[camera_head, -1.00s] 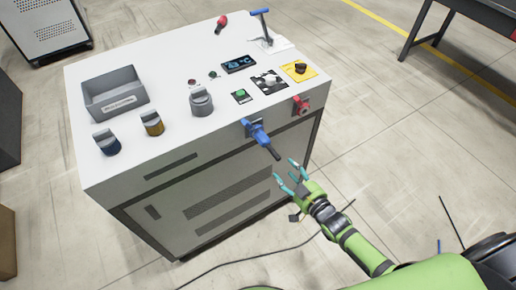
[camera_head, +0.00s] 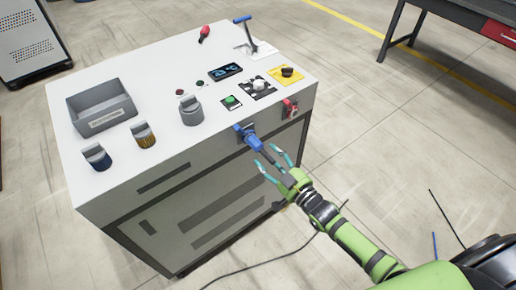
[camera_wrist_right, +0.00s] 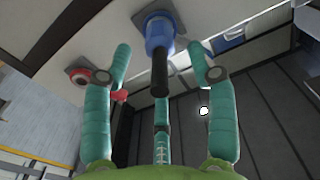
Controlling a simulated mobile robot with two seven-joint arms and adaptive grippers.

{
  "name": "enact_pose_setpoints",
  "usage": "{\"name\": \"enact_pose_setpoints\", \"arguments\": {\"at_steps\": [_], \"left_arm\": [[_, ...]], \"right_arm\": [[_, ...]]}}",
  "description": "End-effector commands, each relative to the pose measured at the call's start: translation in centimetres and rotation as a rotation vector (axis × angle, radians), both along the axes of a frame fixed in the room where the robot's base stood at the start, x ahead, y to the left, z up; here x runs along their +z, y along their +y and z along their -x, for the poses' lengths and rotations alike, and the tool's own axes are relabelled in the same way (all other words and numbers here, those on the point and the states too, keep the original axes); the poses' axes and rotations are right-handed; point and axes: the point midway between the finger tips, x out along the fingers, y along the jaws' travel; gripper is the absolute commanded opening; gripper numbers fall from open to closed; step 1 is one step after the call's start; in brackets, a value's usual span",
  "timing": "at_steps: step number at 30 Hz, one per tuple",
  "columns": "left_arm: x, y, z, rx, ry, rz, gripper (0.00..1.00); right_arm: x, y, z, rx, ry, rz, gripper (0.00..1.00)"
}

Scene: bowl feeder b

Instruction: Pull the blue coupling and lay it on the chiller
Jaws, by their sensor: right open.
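The blue coupling (camera_head: 250,138) is plugged into the upper front edge of the white-topped chiller (camera_head: 160,65), with a dark tail pointing out and down. In the right wrist view the blue coupling (camera_wrist_right: 158,38) is at the top centre, its black tail hanging between the fingers. My right gripper (camera_head: 271,159) is open, its teal fingers just in front of the coupling and around the tail. In the right wrist view the fingers of my right gripper (camera_wrist_right: 162,75) stand apart on both sides, not touching the coupling's blue body. My left gripper is not in view.
A red coupling (camera_head: 289,108) sits right of the blue one. A cable lies on the floor.

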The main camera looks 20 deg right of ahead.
Motion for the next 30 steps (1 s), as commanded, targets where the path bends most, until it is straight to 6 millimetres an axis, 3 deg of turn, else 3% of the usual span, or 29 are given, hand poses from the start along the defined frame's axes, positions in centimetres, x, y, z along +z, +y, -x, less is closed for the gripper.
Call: {"name": "enact_pose_setpoints", "arguments": {"at_steps": [9,15,30], "left_arm": [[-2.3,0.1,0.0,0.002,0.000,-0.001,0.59],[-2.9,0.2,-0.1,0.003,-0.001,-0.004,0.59],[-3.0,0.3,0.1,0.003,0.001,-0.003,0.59]], "right_arm": [[-0.2,1.6,-4.4,0.000,-0.002,-0.001,0.58],[0.0,2.2,-5.9,0.000,-0.002,-0.001,0.58],[0.5,2.5,-6.5,0.001,-0.008,-0.006,0.58]]}}
